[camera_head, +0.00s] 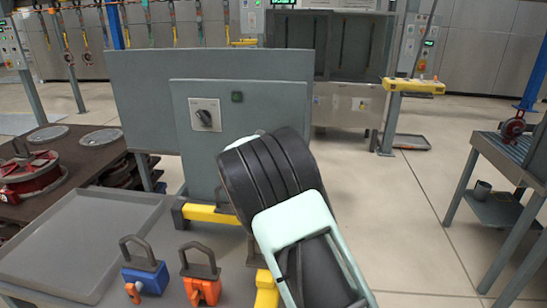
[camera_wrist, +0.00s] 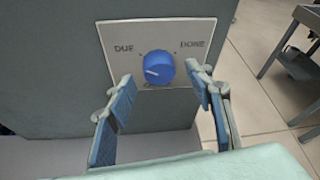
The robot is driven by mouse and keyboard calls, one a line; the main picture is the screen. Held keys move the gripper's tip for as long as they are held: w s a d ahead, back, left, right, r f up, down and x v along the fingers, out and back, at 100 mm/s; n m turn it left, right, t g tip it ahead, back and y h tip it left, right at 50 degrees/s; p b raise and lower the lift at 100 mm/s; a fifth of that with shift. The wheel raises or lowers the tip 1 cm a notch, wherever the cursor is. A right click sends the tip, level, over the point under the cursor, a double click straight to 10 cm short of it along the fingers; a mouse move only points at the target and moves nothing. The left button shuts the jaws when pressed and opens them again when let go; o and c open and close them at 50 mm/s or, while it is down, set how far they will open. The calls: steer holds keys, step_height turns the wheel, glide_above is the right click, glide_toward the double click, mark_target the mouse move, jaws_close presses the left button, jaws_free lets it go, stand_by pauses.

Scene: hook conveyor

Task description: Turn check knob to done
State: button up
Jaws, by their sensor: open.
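In the wrist view a round blue knob (camera_wrist: 158,67) sits on a pale plate (camera_wrist: 187,34) marked DUE at left and DONE at right. Its white pointer mark points left and slightly down, on the DUE side. My gripper (camera_wrist: 160,84) is open and empty, one blue-padded finger at each side of the knob in the picture. I see no finger touching it; the remaining depth is hard to judge. In the head view my arm hides the gripper and this blue knob.
The grey upright panel (camera_head: 282,110) also carries a dark knob (camera_head: 203,118) on a pale plate and a small green button (camera_head: 237,97). Blue (camera_head: 145,276) and orange (camera_head: 202,284) padlocks stand below, beside a grey tray (camera_head: 40,245). Open floor lies right.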

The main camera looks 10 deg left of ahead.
steer(key=shift+x, duration=0.95)
steer(key=c, duration=1.2)
